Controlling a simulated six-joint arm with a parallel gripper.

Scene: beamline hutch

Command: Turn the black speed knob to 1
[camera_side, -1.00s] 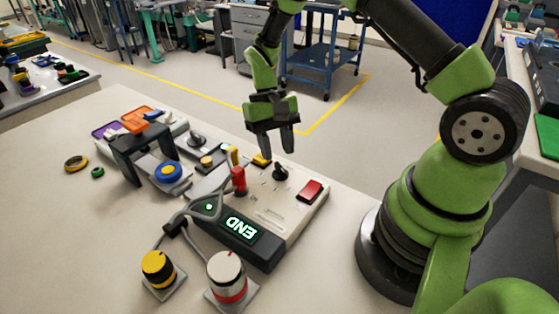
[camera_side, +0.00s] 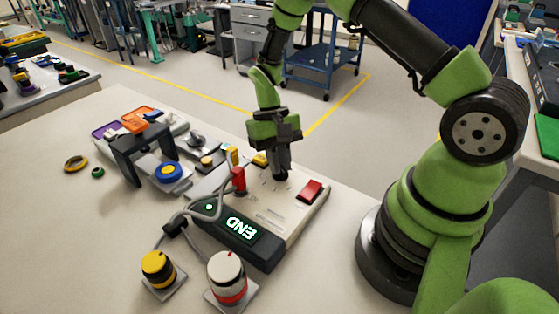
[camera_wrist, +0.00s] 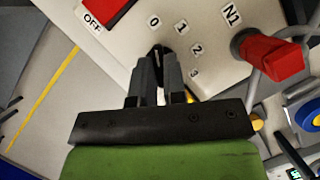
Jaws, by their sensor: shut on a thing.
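The black speed knob (camera_wrist: 158,54) sits on the beige control box (camera_side: 303,215), with printed marks 0, 1, 2 and 3 around it. My gripper (camera_side: 281,168) points down over the box and is shut on the knob. In the wrist view my gripper (camera_wrist: 158,72) has one finger on each side of the knob. The fingers hide most of the knob, and its visible tip points up toward the 0 side of the dial. The exact pointer setting is hard to read.
A red switch (camera_side: 311,190) marked OFF and a red plug (camera_side: 238,180) in N1 flank the knob. A lit END display (camera_side: 242,228) fronts the box. Cables run to a yellow-black knob (camera_side: 158,268) and a white-red knob (camera_side: 227,276). The table's left front is clear.

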